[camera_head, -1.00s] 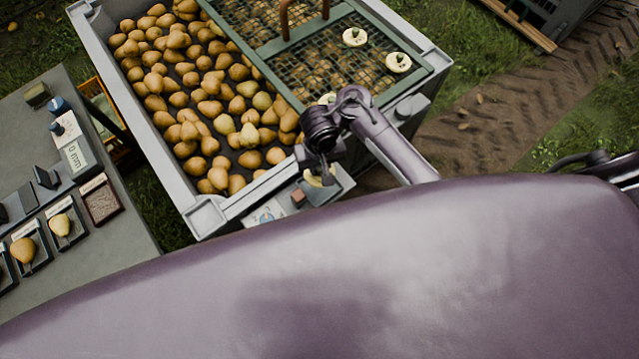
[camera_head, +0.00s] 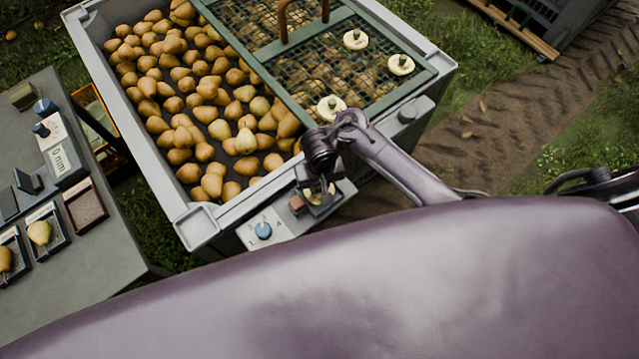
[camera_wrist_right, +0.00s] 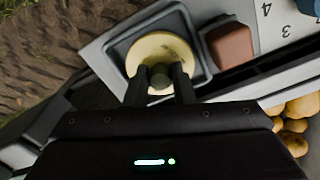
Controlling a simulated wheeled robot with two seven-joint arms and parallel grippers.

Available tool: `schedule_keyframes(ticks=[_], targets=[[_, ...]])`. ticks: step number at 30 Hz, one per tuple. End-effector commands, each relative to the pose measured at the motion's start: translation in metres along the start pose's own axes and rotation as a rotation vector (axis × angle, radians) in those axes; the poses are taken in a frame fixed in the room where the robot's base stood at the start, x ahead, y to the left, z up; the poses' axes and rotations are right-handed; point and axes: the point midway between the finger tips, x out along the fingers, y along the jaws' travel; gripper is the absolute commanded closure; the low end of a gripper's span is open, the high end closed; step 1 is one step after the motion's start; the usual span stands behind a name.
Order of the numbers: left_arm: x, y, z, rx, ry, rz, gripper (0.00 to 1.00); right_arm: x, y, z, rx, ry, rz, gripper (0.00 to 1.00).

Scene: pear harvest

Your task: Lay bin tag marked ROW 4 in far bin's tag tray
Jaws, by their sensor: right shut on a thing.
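A round cream tag with a green knob (camera_wrist_right: 182,50) is in my right gripper (camera_wrist_right: 160,78), whose two dark fingers are shut on the knob. In the wrist view the tag lies within the outline of a grey square tray (camera_wrist_right: 120,46); I cannot tell whether it touches the floor. No row marking is readable on it. In the head view my right gripper (camera_head: 316,184) is over this tray (camera_head: 346,189) at the near corner of the pear-filled bin (camera_head: 219,215). My left gripper is not in view.
A brown block (camera_wrist_right: 230,45) sits beside the tray, next to a numbered panel with a blue dial (camera_head: 264,230). Three similar cream discs (camera_head: 331,108) lie on the green mesh lid (camera_head: 283,100). A grey bench (camera_head: 95,255) stands left; another dark bin (camera_head: 560,20) is far right.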

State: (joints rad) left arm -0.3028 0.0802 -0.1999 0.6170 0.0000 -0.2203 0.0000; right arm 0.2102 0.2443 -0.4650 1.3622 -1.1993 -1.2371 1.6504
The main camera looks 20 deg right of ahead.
Motion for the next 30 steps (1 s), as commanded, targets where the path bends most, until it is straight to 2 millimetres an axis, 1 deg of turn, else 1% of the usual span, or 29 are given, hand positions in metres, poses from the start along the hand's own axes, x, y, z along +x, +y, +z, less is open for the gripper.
schedule_keyframes(ticks=[4, 5, 9, 17, 20, 23, 30], targets=[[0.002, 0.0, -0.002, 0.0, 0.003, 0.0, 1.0, 0.006, 0.001, 0.0, 0.002, -0.001, 0.001, 1.0], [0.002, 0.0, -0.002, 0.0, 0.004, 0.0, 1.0, 0.005, 0.001, 0.0, 0.001, -0.001, 0.001, 0.74], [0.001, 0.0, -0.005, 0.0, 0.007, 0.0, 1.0, 0.005, 0.0, 0.0, 0.001, -0.001, 0.001, 0.56], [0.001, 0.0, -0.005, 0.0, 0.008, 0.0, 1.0, 0.004, 0.0, 0.0, 0.001, -0.001, 0.0, 0.56], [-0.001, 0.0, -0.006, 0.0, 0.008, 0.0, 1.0, -0.001, 0.0, 0.0, -0.001, 0.0, -0.001, 0.56], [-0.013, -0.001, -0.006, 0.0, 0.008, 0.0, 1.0, -0.017, -0.001, 0.0, 0.0, 0.0, -0.003, 0.56], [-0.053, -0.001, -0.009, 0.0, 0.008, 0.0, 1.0, -0.071, -0.001, 0.0, 0.002, -0.001, -0.003, 0.56]])
